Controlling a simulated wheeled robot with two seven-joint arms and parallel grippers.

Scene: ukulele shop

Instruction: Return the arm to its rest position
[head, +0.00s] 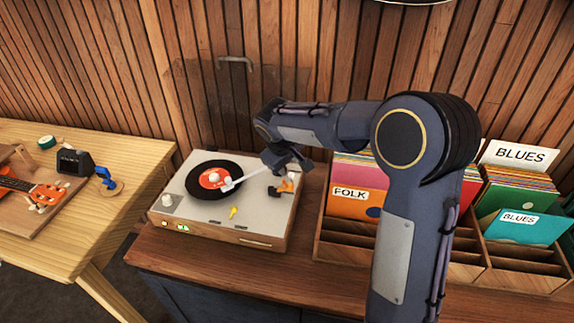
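A turntable (262,236) with a wood base and light top stands on the cabinet, its clear lid raised at the back. A black record with a red label (212,179) lies on its platter. The white tonearm (247,177) reaches over the record, its head end near the label's right edge. My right gripper (284,164) is above the tonearm's rear part, pointing down; I cannot tell whether it touches it or how wide its fingers stand. A small orange and dark part (285,187) shows just below the gripper. My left gripper is out of view.
Wooden record crates with sleeves, a FOLK card (353,194) and BLUES cards (519,156) stand to the right, partly behind my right arm. A pale workbench (128,156) with a ukulele (44,194) is at the left. The cabinet top (287,276) is clear in front.

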